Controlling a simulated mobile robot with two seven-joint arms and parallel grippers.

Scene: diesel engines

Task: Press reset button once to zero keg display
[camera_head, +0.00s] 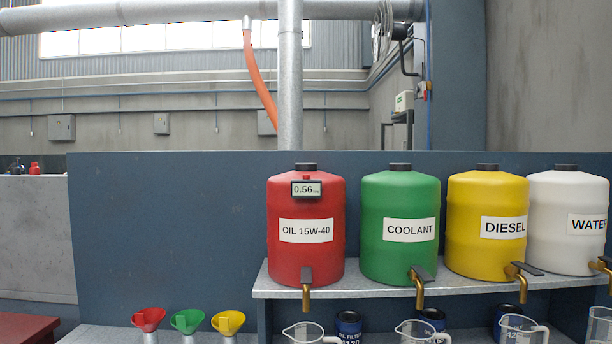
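The red keg (285,258) labelled "OIL 15W-40" stands upright on a grey shelf (380,288). A small display (307,189) on its upper front reads 0.56, with a unit too small to read. A tiny red knob (306,177) shows just above the display; it may be the reset button, but it is too small to tell. A brass tap with a dark lever (306,290) sticks out at the keg's lower front. Neither of my grippers is in the head view.
Green coolant (400,255), yellow diesel (485,258) and white water (565,255) kegs stand to the right. Clear jugs (305,333) and dark blue cans (348,325) sit below. Red, green and yellow funnels (187,320) stand lower left. Space before the display looks clear.

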